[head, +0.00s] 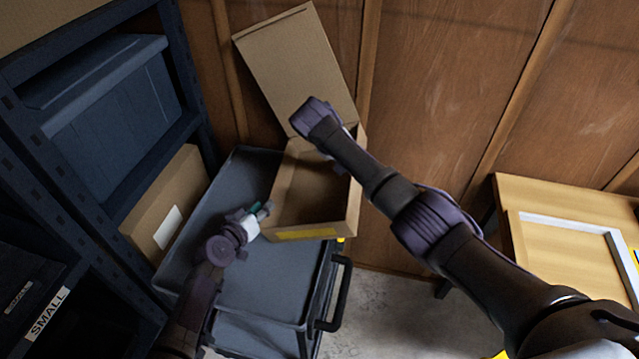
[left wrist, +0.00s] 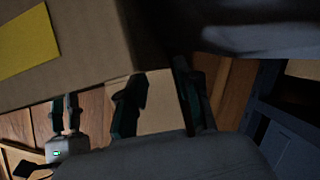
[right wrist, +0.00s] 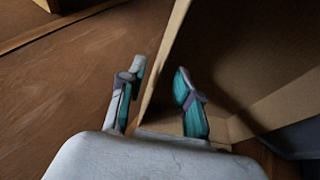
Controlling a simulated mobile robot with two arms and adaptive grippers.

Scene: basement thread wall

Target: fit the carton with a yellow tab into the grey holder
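The open brown carton (head: 310,205) stands on the grey cart, its lid (head: 295,65) raised against the wall. A yellow tab (head: 306,234) is on its front; it also shows in the left wrist view (left wrist: 28,42). My left gripper (head: 264,211) is at the carton's left side; its fingers (left wrist: 158,85) look apart, and contact is unclear. My right gripper is mostly hidden behind its arm in the head view. In the right wrist view its open fingers (right wrist: 162,85) stand on either side of a carton wall (right wrist: 172,70). A light grey frame (head: 565,223), apparently the holder, lies on the wooden table.
The cart's tray (head: 195,245) has bare room left of the carton. A shelf rack (head: 190,90) with a blue-grey bin (head: 115,110) and another cardboard box (head: 165,205) stands at left. The wooden table (head: 515,190) is at right, beyond a floor gap (head: 385,310).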

